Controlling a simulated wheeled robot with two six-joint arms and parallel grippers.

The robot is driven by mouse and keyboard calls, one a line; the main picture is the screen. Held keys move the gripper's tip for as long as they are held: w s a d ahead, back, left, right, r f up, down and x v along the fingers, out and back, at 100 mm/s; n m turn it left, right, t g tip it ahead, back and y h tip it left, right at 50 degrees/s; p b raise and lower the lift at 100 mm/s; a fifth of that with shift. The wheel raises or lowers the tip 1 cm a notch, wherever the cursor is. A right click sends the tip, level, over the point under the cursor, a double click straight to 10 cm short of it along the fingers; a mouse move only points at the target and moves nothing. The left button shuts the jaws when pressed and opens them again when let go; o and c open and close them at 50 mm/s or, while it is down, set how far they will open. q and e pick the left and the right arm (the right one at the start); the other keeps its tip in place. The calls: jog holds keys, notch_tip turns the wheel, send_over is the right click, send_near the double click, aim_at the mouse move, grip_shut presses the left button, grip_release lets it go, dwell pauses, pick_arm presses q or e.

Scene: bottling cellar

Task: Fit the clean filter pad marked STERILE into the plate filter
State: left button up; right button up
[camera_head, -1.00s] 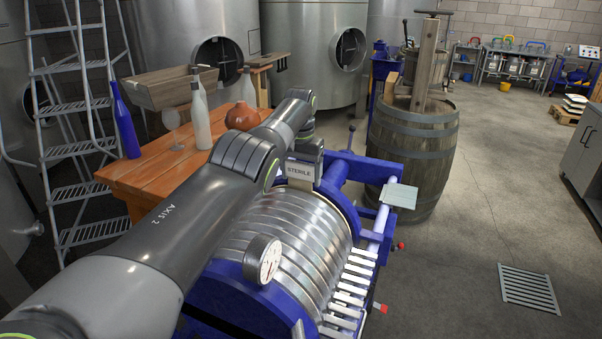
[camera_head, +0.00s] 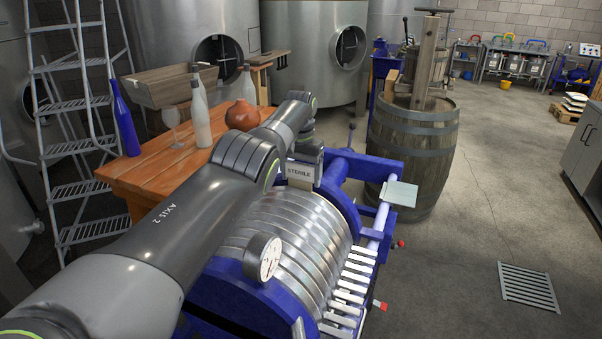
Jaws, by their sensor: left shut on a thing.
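The filter pad marked STERILE (camera_head: 300,172) is a small pale piece at the far end of my left arm. My left gripper (camera_head: 306,156) is shut on it; the fingertips are partly hidden by the arm. The pad is at the far end of the plate filter (camera_head: 290,245), which has a blue frame, a row of round metal plates and a gauge. I cannot tell whether the pad touches the plates. My right gripper is not in view.
A wooden table (camera_head: 150,175) with bottles, a glass and a round brown jug (camera_head: 242,116) stands to the left. A barrel (camera_head: 412,150) stands behind the filter. A floor grate (camera_head: 528,287) lies at the right, with open floor around it.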

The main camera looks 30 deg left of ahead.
pick_arm(q)
jog(key=o, duration=1.1)
jog(key=shift+c, duration=0.2)
notch_tip(320, 180, up, 6)
jog(key=shift+f, duration=0.2)
notch_tip(320, 180, up, 12)
jog(key=p, duration=0.7)
jog(key=shift+s+p, duration=0.35)
jog(key=shift+f, duration=0.2)
